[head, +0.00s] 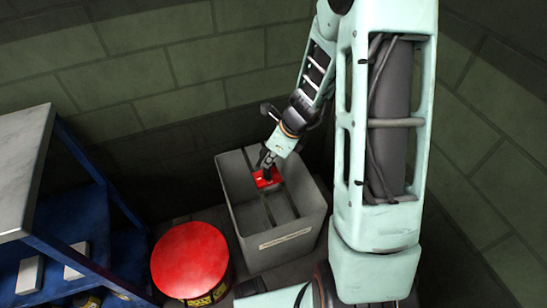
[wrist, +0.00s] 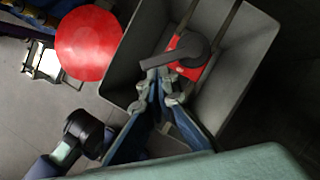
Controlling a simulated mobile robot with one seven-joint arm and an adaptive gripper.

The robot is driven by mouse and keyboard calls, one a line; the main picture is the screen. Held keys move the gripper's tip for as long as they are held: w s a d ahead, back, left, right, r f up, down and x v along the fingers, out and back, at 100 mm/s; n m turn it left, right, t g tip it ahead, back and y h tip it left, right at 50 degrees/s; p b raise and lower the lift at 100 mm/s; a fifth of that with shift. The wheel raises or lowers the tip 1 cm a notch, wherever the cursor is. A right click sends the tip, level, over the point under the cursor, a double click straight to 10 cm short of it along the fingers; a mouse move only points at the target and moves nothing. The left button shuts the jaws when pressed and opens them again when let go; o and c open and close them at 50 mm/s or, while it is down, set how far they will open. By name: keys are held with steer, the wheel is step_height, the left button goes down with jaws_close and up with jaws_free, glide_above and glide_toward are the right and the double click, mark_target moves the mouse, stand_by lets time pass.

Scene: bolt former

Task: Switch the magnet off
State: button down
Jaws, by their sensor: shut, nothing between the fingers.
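The magnet switch is a red base (wrist: 196,70) with a dark grey lever (wrist: 183,47) in the wrist view. It is inside an open grey bin (wrist: 128,72). The lever's free end points to the left, toward my fingertips. In the head view the red base (head: 267,181) shows low in the bin (head: 272,255), partly hidden by my gripper (head: 266,163). In the wrist view my gripper (wrist: 161,80) is shut and empty, its tips right at the lever's free end. I cannot tell whether they touch it.
A red-topped drum (head: 190,260) stands left of the bin. A blue-framed table (head: 25,165) with a pale top is at the far left, with small white blocks on its lower shelf. Block walls (head: 150,75) close in behind and at the right. The bin walls surround my gripper.

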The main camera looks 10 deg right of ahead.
steer(key=shift+w+a+m+t+h+p, duration=0.15)
steer(key=shift+w+a+m+t+h, duration=0.1)
steer(key=shift+a+m, duration=0.5)
steer(key=shift+w+a+m+t+h+p, duration=0.15)
steer(key=shift+w+a+m, duration=0.1)
steer(key=shift+a+m, duration=0.45)
steer(key=shift+d, duration=0.1)
steer(key=shift+w+d, duration=0.1)
steer(key=shift+d, duration=0.05)
steer(key=shift+w+d+p, duration=0.35)
steer(key=shift+w+d, duration=0.05)
steer(key=shift+d, duration=0.1)
steer(key=shift+s, duration=0.1)
